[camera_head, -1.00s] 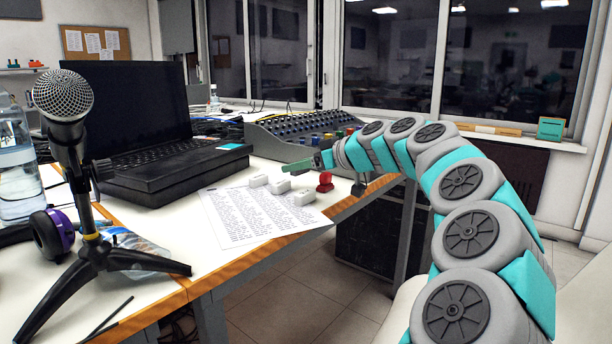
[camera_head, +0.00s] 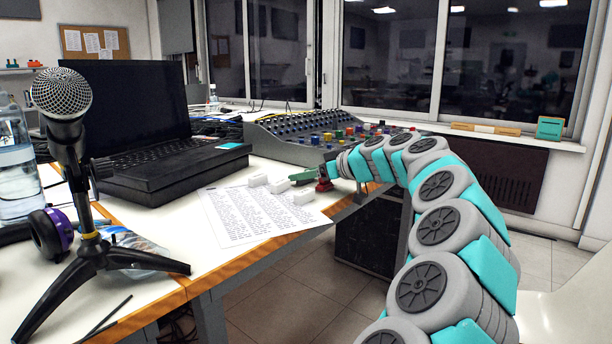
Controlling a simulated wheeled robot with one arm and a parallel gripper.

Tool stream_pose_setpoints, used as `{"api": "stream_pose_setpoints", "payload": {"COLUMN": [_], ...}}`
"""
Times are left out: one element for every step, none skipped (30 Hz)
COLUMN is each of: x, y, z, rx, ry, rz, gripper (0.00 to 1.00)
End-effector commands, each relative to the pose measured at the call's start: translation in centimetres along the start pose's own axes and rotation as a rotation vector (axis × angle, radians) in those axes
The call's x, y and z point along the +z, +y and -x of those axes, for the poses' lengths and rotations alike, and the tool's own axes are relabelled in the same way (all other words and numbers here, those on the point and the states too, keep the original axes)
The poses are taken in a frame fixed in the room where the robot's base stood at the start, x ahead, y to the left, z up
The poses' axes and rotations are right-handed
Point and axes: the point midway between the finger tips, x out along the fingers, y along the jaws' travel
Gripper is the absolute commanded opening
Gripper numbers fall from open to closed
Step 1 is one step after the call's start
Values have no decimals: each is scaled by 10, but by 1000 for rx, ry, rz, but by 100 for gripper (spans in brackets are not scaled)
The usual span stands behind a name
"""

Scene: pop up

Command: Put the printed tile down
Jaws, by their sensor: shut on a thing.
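My gripper (camera_head: 324,170) reaches in from the right, over the right part of the desk, and looks small and far off. It is shut on a thin green piece that I take to be the printed tile (camera_head: 302,176). The tile sticks out to the left of the jaws, seen nearly edge-on, and no print on it can be made out. It shows just above the white blocks (camera_head: 303,197) and next to a red object (camera_head: 324,185). I cannot tell whether it touches the desk.
A printed sheet (camera_head: 245,218) lies on the desk with white blocks along its far edge. A black laptop (camera_head: 165,165) and a mixer with knobs (camera_head: 300,138) stand behind. A microphone on a tripod (camera_head: 85,215) stands at the left. The desk's wooden edge (camera_head: 260,260) runs in front.

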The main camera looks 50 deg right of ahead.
Motion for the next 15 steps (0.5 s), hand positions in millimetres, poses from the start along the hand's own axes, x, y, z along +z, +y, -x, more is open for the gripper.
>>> {"api": "stream_pose_setpoints", "payload": {"x": [0,0,0,0,0,0,0,1,2,3,4,4,3,3,3], "y": [0,0,0,0,0,0,0,0,0,0,0,0,0,0,0], "z": [0,0,0,0,0,0,0,0,-1,-1,-1,-1,-1,-1,-1], "rx": [-1,-1,0,0,0,0,0,0,0,1,1,1,1,1,1], "ry": [0,0,0,1,1,1,1,1,1,1,1,1,1,1,0], "rz": [0,0,1,1,1,1,1,1,1,1,1,1,0,1,0], "gripper": [4,4,4,4,4,4,4,4,4,4,4,65,68,72,76]}}
